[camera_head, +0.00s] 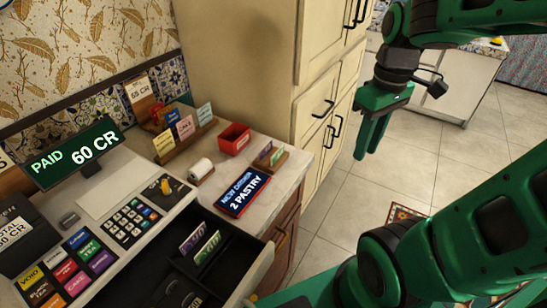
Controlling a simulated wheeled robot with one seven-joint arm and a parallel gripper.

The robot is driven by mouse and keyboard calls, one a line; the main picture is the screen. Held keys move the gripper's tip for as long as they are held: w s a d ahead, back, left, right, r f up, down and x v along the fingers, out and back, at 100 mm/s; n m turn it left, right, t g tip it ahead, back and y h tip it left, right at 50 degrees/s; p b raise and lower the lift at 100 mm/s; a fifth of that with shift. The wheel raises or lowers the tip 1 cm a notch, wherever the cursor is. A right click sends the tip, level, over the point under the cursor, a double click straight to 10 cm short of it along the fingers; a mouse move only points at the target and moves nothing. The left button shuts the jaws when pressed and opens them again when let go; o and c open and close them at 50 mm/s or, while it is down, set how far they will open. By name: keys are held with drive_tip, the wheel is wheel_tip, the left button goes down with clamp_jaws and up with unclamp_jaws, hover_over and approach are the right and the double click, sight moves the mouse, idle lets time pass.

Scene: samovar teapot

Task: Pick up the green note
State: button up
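A green note (207,248) stands upright in the open cash drawer (243,253), in front of a purple note (192,238). Both are in the drawer's right part. My gripper (366,155) hangs in the air over the tiled floor, up and to the right of the drawer and well apart from the notes. Its fingers point down and nothing shows between them. They overlap in this view, so their opening cannot be told.
A cash register (128,222) with coloured keys stands above the drawer. A sign reading "2 PASTRY" (243,193), a paper roll (201,170), a red box (235,138) and card holders (270,160) occupy the counter. Cream cabinets (325,90) stand behind. The floor (440,140) is mostly clear.

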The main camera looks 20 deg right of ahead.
drive_tip(key=w+a+r+n, duration=0.2)
drive_tip(key=w+a+n, duration=0.4)
drive_tip(key=w+n, duration=0.55)
drive_tip(key=n, duration=1.1)
approach(278, 151)
drive_tip(key=shift+g+y, duration=0.3)
drive_tip(key=shift+g, duration=0.1)
drive_tip(key=shift+w+a+f, duration=0.1)
drive_tip(key=shift+f, duration=2)
drive_tip(key=shift+w+a+f, duration=0.1)
drive_tip(key=shift+f, duration=2)
clamp_jaws()
